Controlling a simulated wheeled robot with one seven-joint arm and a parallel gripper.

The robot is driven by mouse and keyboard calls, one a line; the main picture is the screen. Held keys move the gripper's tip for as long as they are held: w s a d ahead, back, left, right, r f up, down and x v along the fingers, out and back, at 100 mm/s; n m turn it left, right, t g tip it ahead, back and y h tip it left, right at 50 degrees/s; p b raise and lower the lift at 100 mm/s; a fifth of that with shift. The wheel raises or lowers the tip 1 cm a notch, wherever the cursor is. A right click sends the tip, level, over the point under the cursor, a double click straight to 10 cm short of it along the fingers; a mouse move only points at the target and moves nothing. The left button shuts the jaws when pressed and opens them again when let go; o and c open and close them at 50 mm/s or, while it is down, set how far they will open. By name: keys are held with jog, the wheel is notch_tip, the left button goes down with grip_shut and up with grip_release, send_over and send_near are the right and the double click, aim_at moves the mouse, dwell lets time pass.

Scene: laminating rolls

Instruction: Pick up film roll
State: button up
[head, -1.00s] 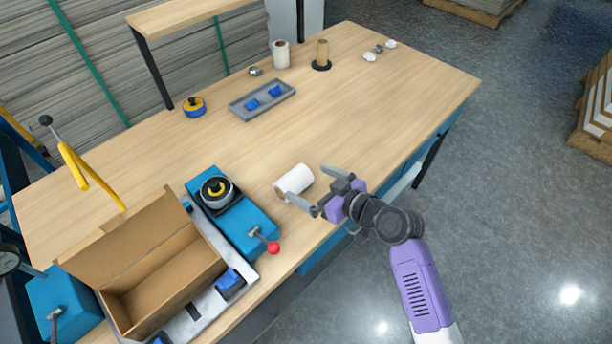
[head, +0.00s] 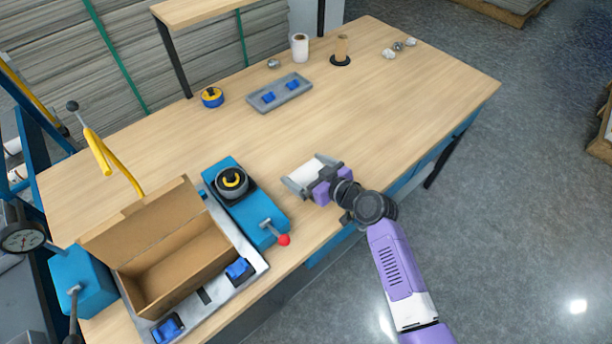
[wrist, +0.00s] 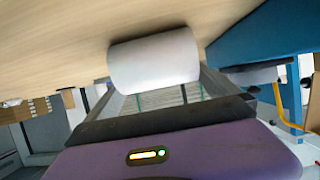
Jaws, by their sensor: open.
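A white film roll (head: 308,172) lies on its side on the wooden table near the front edge. My gripper (head: 304,173) is open at the roll, one finger on each side of it, and partly covers it in the head view. In the wrist view the roll (wrist: 155,62) lies across the far ends of the two fingers. I cannot tell whether the fingers touch it.
A blue device with a black and yellow dial (head: 232,182) and a red-knobbed lever stands left of the roll. An open cardboard box (head: 165,262) is further left. A grey tray (head: 262,105), a standing white roll (head: 299,48) and a wooden post (head: 341,48) are at the back.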

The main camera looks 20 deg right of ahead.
jog(key=c, duration=1.2)
jog(key=shift+c, duration=0.5)
jog(key=shift+r, duration=0.15)
